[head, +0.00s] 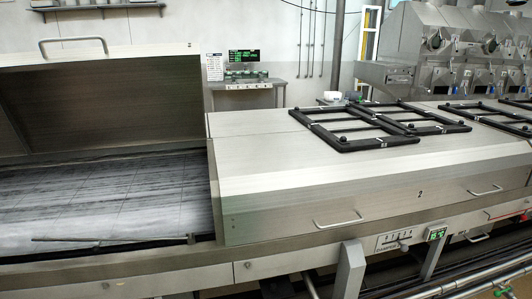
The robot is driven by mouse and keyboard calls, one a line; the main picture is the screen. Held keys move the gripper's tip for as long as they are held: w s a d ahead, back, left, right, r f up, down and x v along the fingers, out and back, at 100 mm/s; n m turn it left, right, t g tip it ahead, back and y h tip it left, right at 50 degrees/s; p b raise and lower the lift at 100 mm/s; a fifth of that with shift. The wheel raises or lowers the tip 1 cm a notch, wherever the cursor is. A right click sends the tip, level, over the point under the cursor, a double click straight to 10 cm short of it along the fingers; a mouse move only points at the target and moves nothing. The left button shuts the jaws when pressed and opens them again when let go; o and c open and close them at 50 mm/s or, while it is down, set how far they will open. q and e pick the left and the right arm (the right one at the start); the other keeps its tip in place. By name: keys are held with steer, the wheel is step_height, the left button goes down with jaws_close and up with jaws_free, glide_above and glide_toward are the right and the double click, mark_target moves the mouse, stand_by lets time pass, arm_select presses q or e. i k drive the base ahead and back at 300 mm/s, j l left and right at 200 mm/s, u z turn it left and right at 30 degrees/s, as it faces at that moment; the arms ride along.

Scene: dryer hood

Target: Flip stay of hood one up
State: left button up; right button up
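Hood one (100,105) stands raised at the left in the head view, with a metal handle (74,44) at its top. Below it the dryer bed (110,190) is open, with a pale, streaked surface. A thin rod, which looks like the stay (80,239), lies nearly flat along the front rim of the opening. Its far end is hard to make out. Whether it touches the rim along its length I cannot tell. Neither of my grippers is in view.
Closed hood two (360,175), marked 2, stands directly right of the opening, with a front handle (338,219). Black frames (352,143) lie on top of it. A damper panel (403,240) and small green display (437,234) sit on the lower front. A workbench (245,85) stands behind.

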mark_target(95, 249)
steer(key=u, duration=1.65)
